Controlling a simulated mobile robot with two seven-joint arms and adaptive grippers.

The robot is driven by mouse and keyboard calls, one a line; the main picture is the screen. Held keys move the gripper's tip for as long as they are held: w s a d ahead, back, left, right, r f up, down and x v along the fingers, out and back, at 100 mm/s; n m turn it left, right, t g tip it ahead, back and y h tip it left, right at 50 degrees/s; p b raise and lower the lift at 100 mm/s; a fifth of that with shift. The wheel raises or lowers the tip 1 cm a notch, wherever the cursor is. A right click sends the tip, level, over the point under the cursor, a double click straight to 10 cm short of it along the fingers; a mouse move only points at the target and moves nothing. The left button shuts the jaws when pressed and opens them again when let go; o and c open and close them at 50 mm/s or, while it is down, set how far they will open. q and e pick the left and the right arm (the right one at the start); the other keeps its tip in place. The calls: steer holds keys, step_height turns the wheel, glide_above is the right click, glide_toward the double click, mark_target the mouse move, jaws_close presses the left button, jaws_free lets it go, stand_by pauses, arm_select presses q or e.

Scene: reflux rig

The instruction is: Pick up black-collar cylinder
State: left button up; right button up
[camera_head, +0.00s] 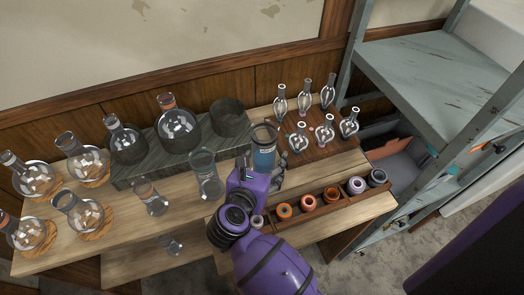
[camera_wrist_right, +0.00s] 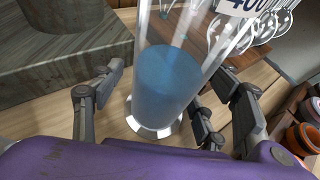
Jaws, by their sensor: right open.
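A tall clear cylinder (camera_head: 264,155) with blue liquid stands upright on the wooden table, just beyond my right gripper (camera_head: 264,168). In the right wrist view the same cylinder (camera_wrist_right: 168,85) stands between the spread fingers of my right gripper (camera_wrist_right: 163,98), with bare table showing between fingers and glass. It has a pale round foot and a white label with dark digits. Its top is cut off there, and its collar colour is unclear in the head view. Another clear cylinder (camera_head: 206,176) stands to its left, and a shorter vessel (camera_head: 150,197) with a reddish band farther left. My left gripper is not in view.
A dark stone block (camera_head: 150,170) with round flasks and a dark cup (camera_head: 229,118) is behind left. Small glass bulbs stand on a brown board (camera_head: 325,146) behind right. A wooden rack (camera_head: 331,208) of colored rings lies right of my arm.

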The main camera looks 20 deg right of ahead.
steer(key=shift+s+a+r, duration=0.15)
steer(key=shift+s+r, duration=0.05)
steer(key=shift+s, duration=0.1)
steer(key=shift+c, duration=0.5)
steer(key=shift+s+r, duration=0.1)
steer(key=shift+s, duration=0.1)
steer(key=c, duration=0.3)
steer(key=shift+w, duration=0.1)
steer(key=c, duration=0.9)
steer(key=shift+c, duration=1.2)
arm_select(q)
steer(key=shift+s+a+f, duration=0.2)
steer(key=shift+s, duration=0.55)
arm_select(e)
steer(key=shift+c, duration=0.4)
